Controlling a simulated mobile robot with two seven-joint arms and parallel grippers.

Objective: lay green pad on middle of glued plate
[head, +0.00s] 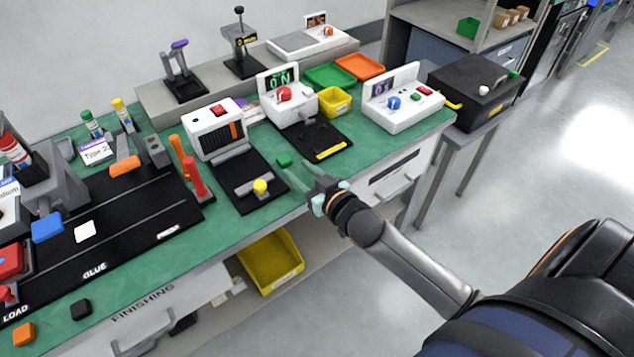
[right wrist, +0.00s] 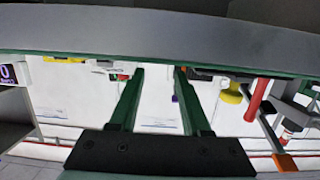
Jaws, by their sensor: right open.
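A small green block (head: 285,160), which looks like the green pad, lies on the green bench top between two black mats. My right gripper (head: 299,168) is open over the bench's front edge, with its fingertips close to the green block; I cannot tell whether they touch it. In the right wrist view the two fingers (right wrist: 160,70) stand apart with nothing held between them. A small white square (head: 84,231) lies on the black mat marked GLUE; it may be the plate, but no glue is visible on it. My left gripper is not in view.
A black mat with a yellow-knobbed fixture (head: 260,187) lies left of the gripper. A white device with a red knob (head: 285,93) stands behind. A yellow bin (head: 270,262) sits below the bench.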

